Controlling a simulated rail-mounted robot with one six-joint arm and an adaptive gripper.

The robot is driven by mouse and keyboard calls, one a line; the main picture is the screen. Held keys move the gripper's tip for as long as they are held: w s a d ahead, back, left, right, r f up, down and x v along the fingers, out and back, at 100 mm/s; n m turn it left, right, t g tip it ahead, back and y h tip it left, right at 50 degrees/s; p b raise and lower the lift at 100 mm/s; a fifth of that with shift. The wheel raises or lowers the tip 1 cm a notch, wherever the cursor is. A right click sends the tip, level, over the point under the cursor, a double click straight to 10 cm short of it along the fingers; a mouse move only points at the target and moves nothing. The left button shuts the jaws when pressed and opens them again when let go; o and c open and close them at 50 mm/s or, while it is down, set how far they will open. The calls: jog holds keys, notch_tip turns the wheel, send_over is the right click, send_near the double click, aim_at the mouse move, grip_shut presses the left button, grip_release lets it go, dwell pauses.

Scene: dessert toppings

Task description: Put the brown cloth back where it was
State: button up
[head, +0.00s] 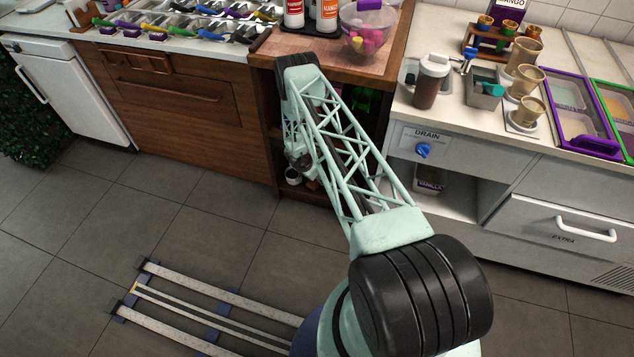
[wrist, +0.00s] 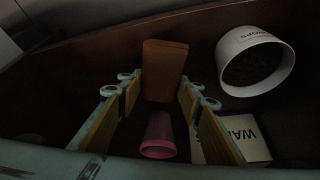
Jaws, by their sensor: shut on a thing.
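My gripper (wrist: 160,90) is shut on the brown cloth (wrist: 165,68), which stands up as a folded, flat-sided piece between the yellow-padded fingers in the wrist view. The cloth's lower end is between the fingertips, and its upper part reaches beyond them toward a dark brown wall. I cannot tell whether it touches a surface.
In the wrist view, a pink cup (wrist: 158,137) lies below, between the fingers. A white tub (wrist: 256,60) and a white box with dark lettering (wrist: 232,141) are to the right.

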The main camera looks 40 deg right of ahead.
jog(key=shift+f+b, duration=0.3)
jog(key=shift+f, duration=0.85)
jog(key=shift+f, duration=0.15)
jog(key=o, duration=1.1)
jog(key=shift+c, duration=0.2)
jog(key=shift+r, duration=0.2)
jog(key=shift+p+v, duration=1.6)
jog(key=shift+v, duration=4.35)
jog(key=shift+r, duration=0.1)
